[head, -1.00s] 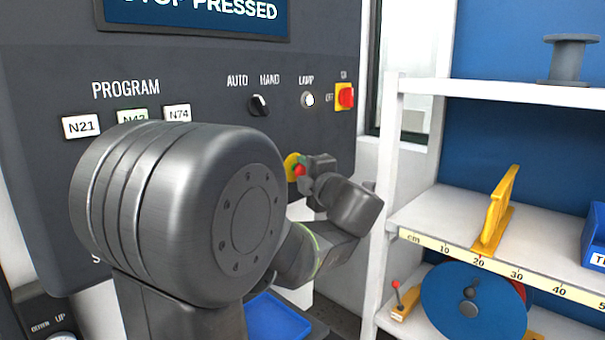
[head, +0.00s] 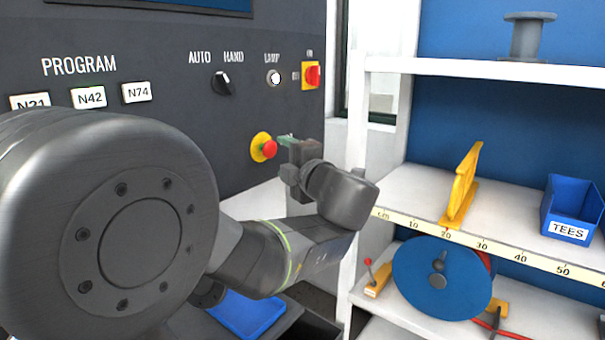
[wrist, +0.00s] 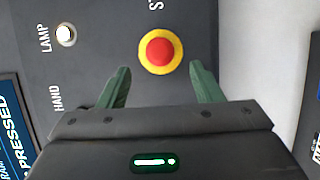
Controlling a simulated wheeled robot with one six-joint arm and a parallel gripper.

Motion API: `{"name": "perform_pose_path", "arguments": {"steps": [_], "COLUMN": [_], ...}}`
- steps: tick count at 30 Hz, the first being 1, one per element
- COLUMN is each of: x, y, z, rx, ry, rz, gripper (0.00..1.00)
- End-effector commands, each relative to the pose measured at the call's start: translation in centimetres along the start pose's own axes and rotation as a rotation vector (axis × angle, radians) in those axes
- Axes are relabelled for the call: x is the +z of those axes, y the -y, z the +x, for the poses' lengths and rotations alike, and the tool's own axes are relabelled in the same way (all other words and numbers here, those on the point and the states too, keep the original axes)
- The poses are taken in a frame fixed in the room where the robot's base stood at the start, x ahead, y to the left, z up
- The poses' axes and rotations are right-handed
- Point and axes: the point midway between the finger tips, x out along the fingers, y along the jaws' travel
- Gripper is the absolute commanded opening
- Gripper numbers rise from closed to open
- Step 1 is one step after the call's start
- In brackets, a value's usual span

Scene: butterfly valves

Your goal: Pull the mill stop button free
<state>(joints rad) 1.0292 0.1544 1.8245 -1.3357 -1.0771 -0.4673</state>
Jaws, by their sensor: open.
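The stop button is a red mushroom knob (head: 269,149) on a yellow round plate (head: 259,146), low on the dark control panel in the head view. In the wrist view the red knob (wrist: 160,51) shows whole, centred between the fingers and just beyond their tips. My gripper (head: 286,140) is just right of the button in the head view, with one green finger showing. In the wrist view my gripper (wrist: 160,70) has its green fingers wide apart with nothing between them. It does not appear to touch the knob.
Above the button are a red switch on a yellow plate (head: 311,75), a lamp (head: 273,77) and the AUTO/HAND selector (head: 221,83). A white shelf unit (head: 358,170) stands close on the right. A blue tray (head: 245,313) lies below my arm.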

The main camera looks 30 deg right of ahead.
Motion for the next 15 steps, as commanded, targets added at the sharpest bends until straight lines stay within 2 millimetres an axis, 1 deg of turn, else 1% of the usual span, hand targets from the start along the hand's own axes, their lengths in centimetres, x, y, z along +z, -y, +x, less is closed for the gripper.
{"name": "perform_pose_path", "arguments": {"steps": [1, 6, 9, 15], "x": [0.1, 0.1, 0.1, 0.1], "y": [0.1, 0.1, 0.1, 0.1], "z": [-1.1, -3.9, -5.2, -6.9], "rx": [0.0, 0.0, -0.001, -0.001], "ry": [0.006, 0.005, 0.004, 0.002], "rz": [-0.002, -0.001, -0.002, -0.001], "gripper": [0.59, 0.59, 0.59, 0.59]}}
